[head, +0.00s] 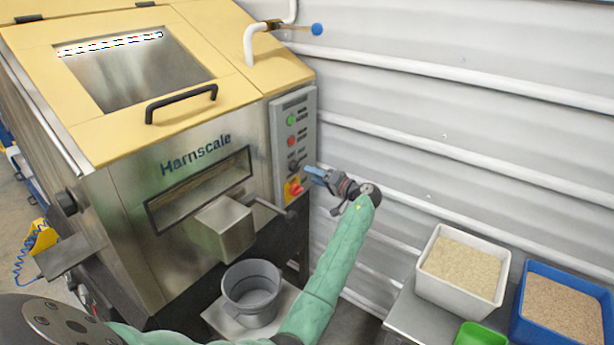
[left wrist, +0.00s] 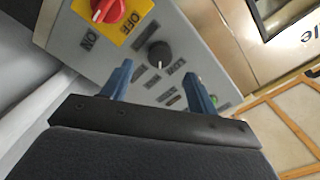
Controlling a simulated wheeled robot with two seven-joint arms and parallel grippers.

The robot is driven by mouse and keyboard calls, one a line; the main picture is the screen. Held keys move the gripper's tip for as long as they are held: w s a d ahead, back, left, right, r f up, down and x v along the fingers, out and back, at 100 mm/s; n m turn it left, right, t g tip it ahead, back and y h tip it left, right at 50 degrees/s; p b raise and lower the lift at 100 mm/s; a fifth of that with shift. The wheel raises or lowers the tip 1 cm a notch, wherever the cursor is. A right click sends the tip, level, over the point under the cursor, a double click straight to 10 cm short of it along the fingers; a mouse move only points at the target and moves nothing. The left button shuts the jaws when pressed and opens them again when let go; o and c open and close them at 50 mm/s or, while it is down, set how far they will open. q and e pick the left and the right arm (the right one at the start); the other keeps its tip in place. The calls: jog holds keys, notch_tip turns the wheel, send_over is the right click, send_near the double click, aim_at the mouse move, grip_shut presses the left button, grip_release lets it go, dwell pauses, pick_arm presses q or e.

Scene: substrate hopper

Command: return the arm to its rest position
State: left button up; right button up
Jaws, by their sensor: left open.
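My left arm, in a green sleeve, reaches up through the middle of the head view. My left gripper (head: 312,173) is at the control panel (head: 305,110) on the hopper's right front edge, close to the black knob (head: 293,166). In the left wrist view the two blue fingers (left wrist: 158,70) stand apart with nothing between them. The black knob (left wrist: 159,55) shows beyond the fingers, and no contact is visible. A red switch on a yellow plate (left wrist: 128,17) is above them, with ON and OFF marks. My right gripper is not in view.
The steel hopper (head: 120,225) has a yellow lid with a black handle. A grey bucket (head: 252,300) stands below its spout (head: 222,228). A white bin (head: 455,300) and a blue bin (head: 520,325) sit on a bench at right. A corrugated wall is behind the arm.

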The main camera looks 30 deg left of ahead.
pick_arm(q)
jog(key=shift+d, duration=0.4)
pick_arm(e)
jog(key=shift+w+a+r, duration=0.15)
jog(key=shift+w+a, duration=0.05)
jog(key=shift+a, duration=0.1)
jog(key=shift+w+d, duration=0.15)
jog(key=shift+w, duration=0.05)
